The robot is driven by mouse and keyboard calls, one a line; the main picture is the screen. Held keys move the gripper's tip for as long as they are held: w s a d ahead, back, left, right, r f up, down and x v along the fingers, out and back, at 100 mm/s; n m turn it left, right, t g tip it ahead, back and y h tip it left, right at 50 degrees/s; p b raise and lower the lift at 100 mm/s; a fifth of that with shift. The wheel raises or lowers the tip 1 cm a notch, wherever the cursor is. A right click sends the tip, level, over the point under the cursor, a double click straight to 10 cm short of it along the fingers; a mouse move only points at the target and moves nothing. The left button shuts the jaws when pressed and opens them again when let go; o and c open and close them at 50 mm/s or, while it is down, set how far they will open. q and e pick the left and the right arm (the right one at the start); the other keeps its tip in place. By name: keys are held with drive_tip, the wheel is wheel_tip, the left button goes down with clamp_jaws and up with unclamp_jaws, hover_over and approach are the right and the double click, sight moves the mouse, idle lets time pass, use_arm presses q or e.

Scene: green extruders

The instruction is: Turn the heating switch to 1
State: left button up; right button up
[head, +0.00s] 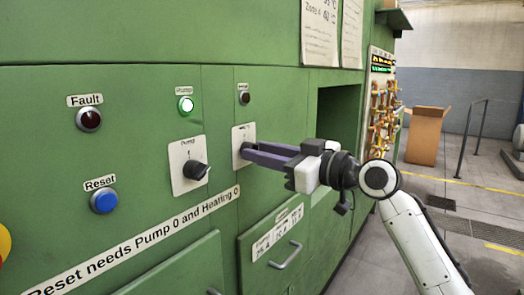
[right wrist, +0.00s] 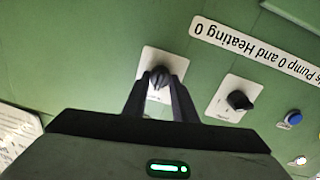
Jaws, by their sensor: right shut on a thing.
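The heating switch is a dark knob (right wrist: 159,76) on a white plate, which shows in the head view (head: 237,134) to the right of the pump switch. In the head view my right gripper (head: 245,149) reaches in from the right and its fingers hide most of the knob. In the right wrist view the two fingers of this gripper (right wrist: 160,85) stand on either side of the knob and are shut on it. The knob's exact pointing is hard to tell. My left gripper is in neither view.
The pump switch (head: 195,171) is a black knob left of the gripper. The pump lamp (head: 186,105) glows green; the heating lamp (head: 244,98) is dark. A red fault lamp (head: 88,119) and blue reset button (head: 104,201) sit further left. A drawer handle (head: 286,256) juts out below.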

drive_tip(key=shift+r+m+p, duration=0.25)
drive_tip(key=shift+m+p, duration=0.75)
drive_tip(key=shift+p, duration=0.1)
drive_tip(key=m+p, duration=0.2)
drive_tip(key=p, duration=0.1)
drive_tip(key=shift+m, duration=0.3)
drive_tip(key=shift+m+g+p, duration=0.3)
drive_tip(key=shift+m+p, duration=0.45)
drive_tip(key=shift+m, duration=0.05)
drive_tip(key=shift+m+p, duration=1.1)
drive_tip(key=shift+m, duration=0.1)
use_arm(q)
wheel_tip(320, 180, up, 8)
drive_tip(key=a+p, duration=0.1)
drive_tip(key=p, duration=0.1)
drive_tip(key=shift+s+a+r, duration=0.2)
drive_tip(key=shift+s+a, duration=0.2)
use_arm(e)
drive_tip(key=shift+f+m, duration=0.2)
drive_tip(key=shift+m, duration=1.2)
drive_tip(key=o, duration=1)
drive_tip(key=shift+o, duration=0.2)
